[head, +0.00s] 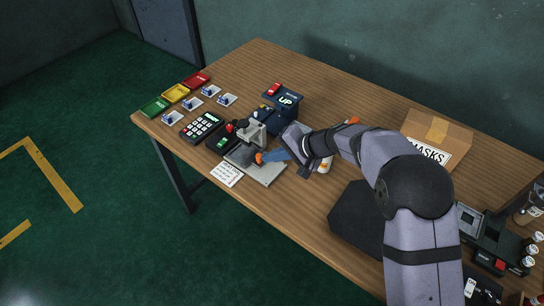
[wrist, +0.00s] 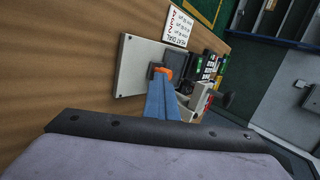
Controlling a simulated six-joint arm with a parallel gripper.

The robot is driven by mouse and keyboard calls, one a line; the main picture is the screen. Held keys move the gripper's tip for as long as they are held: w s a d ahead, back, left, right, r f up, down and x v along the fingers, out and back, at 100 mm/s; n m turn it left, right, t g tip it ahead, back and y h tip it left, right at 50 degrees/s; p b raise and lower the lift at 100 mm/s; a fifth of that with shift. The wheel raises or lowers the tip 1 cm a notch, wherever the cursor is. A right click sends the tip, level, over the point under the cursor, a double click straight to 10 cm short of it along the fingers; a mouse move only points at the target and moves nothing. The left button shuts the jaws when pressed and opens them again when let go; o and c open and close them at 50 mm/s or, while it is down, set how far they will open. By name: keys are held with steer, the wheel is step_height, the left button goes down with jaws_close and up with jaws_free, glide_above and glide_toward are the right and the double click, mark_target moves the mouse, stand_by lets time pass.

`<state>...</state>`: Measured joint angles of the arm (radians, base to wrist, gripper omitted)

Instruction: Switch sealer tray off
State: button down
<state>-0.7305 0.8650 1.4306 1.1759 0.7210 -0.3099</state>
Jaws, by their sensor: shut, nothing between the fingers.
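The sealer tray (head: 268,174) is a flat light grey plate near the table's front edge, with a grey upright block (head: 252,132) behind it. Beside it on the left is a dark box (head: 221,143) with a green patch and a red knob (head: 229,127). My gripper (head: 259,157), with blue fingers and orange tips, is shut and empty over the tray. In the wrist view the fingertips (wrist: 160,70) overlap the plate (wrist: 131,64); I cannot tell whether they touch it. The fingers hide part of the device, and no switch position is readable.
A printed note (head: 227,174) lies left of the tray. A keypad (head: 202,126), a dark blue machine marked UP (head: 282,112) and coloured trays (head: 176,93) stand farther left and behind. A masks box (head: 436,134) stands at the right.

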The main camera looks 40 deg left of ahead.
steer(key=shift+w+d+f+b, duration=0.15)
steer(key=shift+d+b, duration=0.3)
steer(key=shift+d, duration=0.1)
steer(key=d, duration=0.1)
steer(key=d+b, duration=0.1)
steer(key=shift+w+d, duration=0.2)
steer(key=shift+d, duration=0.15)
steer(key=b+v, duration=0.1)
steer(key=v, duration=0.9)
steer(key=shift+r, duration=0.2)
steer(key=shift+d, duration=0.15)
steer(key=s+d+r+m+t+h+p, duration=0.1)
steer(key=d+h+p, duration=0.15)
steer(key=d, duration=0.75)
steer(key=s+d+r+h+p, duration=0.15)
steer(key=d+p, duration=0.25)
steer(key=d, duration=0.6)
steer(key=s+d+h+p, duration=0.2)
steer(key=s+d, duration=0.3)
steer(key=d, duration=0.5)
steer(key=s+d+r+h+p, duration=0.1)
steer(key=s+d+h+p, duration=0.2)
steer(key=s+d, duration=0.3)
steer(key=d, duration=0.4)
steer(key=shift+s+m, duration=0.3)
steer(key=shift+m, duration=0.1)
steer(key=shift+w, duration=0.1)
